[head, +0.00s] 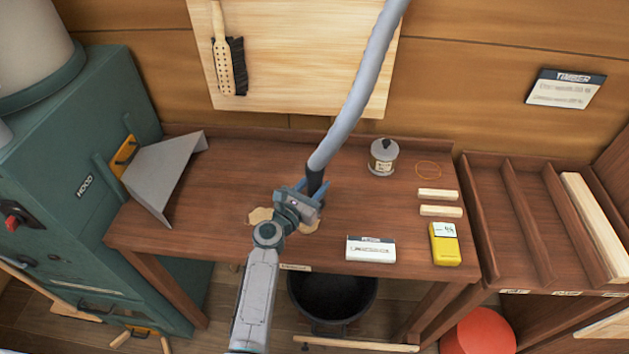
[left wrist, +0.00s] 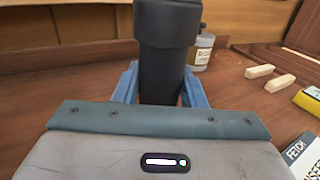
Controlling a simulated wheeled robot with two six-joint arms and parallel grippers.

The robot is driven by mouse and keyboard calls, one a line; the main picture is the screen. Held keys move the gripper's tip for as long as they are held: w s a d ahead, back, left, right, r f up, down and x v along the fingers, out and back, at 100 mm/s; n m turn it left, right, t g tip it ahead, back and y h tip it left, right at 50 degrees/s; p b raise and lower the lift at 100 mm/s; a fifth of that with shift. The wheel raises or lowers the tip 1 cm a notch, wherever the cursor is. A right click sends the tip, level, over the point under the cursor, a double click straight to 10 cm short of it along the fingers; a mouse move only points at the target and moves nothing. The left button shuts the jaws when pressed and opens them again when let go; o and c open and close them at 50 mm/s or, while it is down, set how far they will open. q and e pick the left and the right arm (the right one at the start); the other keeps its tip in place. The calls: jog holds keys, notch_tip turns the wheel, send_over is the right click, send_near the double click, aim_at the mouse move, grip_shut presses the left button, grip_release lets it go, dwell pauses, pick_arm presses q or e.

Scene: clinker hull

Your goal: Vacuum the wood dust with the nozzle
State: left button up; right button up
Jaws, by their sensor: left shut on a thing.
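The nozzle (head: 314,180) is a black tube at the lower end of a grey hose (head: 357,88) that comes down from above. My left gripper (head: 315,194) is shut on the nozzle, over the middle of the wooden bench (head: 225,210). In the left wrist view the black nozzle (left wrist: 166,60) stands upright between the blue fingers (left wrist: 158,88). Pale wood dust (head: 260,215) lies on the bench to the left of the gripper, and a little more shows to its right. The gripper hides part of the dust and the nozzle's mouth. My right gripper is not in view.
A grey metal hood (head: 165,175) and green machine stand at left. A jar (head: 383,157), two wood strips (head: 438,195), a yellow device (head: 444,244) and a white box (head: 371,249) are on the bench's right. A divided tray (head: 530,222) stands beyond. A black bin (head: 333,297) is below.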

pick_arm(q)
jog(key=shift+s+p, duration=0.35)
jog(key=shift+s, duration=2.55)
jog(key=shift+a, duration=0.4)
jog(key=shift+w+a+r, duration=0.1)
jog(key=shift+w+a, duration=0.05)
jog(key=shift+a, duration=3.95)
jog(key=shift+w+a+b, duration=0.1)
jog(key=shift+a+b, duration=0.25)
jog(key=shift+a, duration=2.65)
